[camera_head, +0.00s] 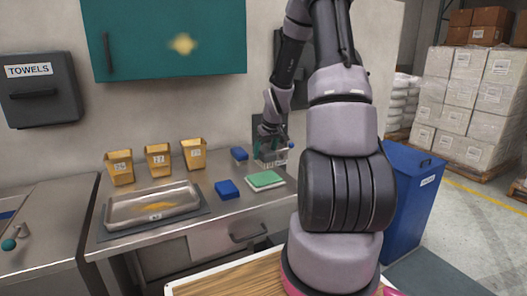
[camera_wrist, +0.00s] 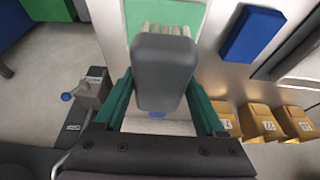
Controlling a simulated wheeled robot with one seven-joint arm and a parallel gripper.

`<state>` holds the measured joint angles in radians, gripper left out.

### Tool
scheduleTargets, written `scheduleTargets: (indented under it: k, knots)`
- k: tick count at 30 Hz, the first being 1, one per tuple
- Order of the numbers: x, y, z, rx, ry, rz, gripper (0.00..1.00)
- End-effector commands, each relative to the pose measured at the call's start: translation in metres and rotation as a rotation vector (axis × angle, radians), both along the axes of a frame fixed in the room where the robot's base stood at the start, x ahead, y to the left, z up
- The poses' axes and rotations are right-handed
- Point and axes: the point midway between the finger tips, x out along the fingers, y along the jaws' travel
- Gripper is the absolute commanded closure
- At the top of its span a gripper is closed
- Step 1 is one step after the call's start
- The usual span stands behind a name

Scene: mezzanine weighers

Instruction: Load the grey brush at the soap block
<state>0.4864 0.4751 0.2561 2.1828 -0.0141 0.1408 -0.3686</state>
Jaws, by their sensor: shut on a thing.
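A grey brush (camera_wrist: 163,72) with a rounded block and pale bristles is between my gripper's green fingers (camera_wrist: 160,84) in the wrist view. My gripper is shut on it. The bristles point toward the top of that view, over the green soap block (camera_wrist: 192,14); I cannot tell if they touch it. In the head view the green soap block (camera_head: 264,179) lies flat in a pale tray on the counter. My gripper (camera_head: 270,138) is above and behind it there, near the wall, and the brush is hard to make out.
A blue block (camera_head: 227,189) lies left of the soap, another (camera_head: 239,153) behind. A metal tray (camera_head: 117,216) and several yellow bins (camera_head: 158,159) stand further left. A small device with a blue knob (camera_wrist: 88,92) shows in the wrist view. A blue bin (camera_head: 412,195) stands right.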

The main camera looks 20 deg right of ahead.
Motion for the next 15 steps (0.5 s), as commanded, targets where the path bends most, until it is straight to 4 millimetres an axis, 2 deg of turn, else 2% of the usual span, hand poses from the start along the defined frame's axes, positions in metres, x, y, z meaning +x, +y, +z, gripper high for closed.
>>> scheduleTargets:
  k: [9,15]
  knots:
    - [0.000,0.000,-0.034,0.000,0.002,0.001,0.72]
    - [0.000,0.000,-0.047,0.000,0.001,0.000,0.72]
